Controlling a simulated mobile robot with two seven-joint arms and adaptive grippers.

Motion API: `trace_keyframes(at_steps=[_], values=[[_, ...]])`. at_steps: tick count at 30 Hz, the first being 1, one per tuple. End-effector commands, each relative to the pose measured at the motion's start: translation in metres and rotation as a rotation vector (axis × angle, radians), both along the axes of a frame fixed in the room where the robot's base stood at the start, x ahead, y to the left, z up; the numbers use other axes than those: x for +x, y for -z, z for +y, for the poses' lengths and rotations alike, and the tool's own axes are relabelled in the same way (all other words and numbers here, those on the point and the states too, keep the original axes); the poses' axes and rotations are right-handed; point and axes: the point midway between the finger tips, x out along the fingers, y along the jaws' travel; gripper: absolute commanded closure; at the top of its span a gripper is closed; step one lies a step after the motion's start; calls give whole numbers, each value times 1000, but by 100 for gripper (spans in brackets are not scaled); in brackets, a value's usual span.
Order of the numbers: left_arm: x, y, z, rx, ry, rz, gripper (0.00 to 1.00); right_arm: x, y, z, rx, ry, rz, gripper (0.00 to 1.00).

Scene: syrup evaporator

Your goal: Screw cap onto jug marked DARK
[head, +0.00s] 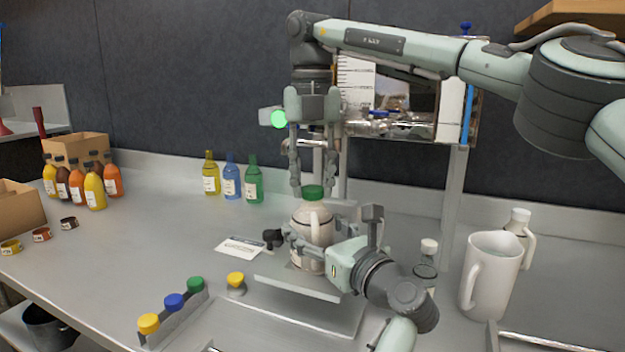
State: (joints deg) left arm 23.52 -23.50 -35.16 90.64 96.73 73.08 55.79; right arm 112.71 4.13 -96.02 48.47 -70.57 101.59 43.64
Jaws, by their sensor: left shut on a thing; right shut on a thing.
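A pale, squat jug (311,222) with a side handle stands upright on a raised metal plate (292,289) in the middle of the bench. A green cap (313,191) sits at the jug's mouth. My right gripper (313,182) points straight down from above and is shut on the green cap. I cannot tell how far the cap is threaded. My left gripper (303,244) comes in low from the right and is shut on the jug's body, hiding part of its lower side. No DARK marking can be read on the jug.
A rack at front left holds yellow (148,323), blue (174,301) and green (195,283) caps; another yellow cap (236,278) is nearby. A white pitcher (489,276) and a small bottle (427,262) stand right. Three coloured bottles (231,182) stand near the wall. The left bench is partly clear.

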Motion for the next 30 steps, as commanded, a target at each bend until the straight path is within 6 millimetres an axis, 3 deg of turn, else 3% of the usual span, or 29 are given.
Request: trace_keyframes(at_steps=[1,2,7,16,24,30], values=[[0,0,0,1,1,1,100,-1,0,0,0,-2,2,100],[0,0,0,1,1,1,100,-1,0,0,0,-2,2,67],[0,0,0,1,1,0,100,-1,0,0,0,-3,1,48],[0,0,0,1,1,-1,100,0,-3,1,1,-3,-1,48],[0,0,0,1,1,-1,100,0,-36,1,1,-3,-2,48],[0,0,0,1,1,-1,100,-1,-46,1,0,-4,0,48]])
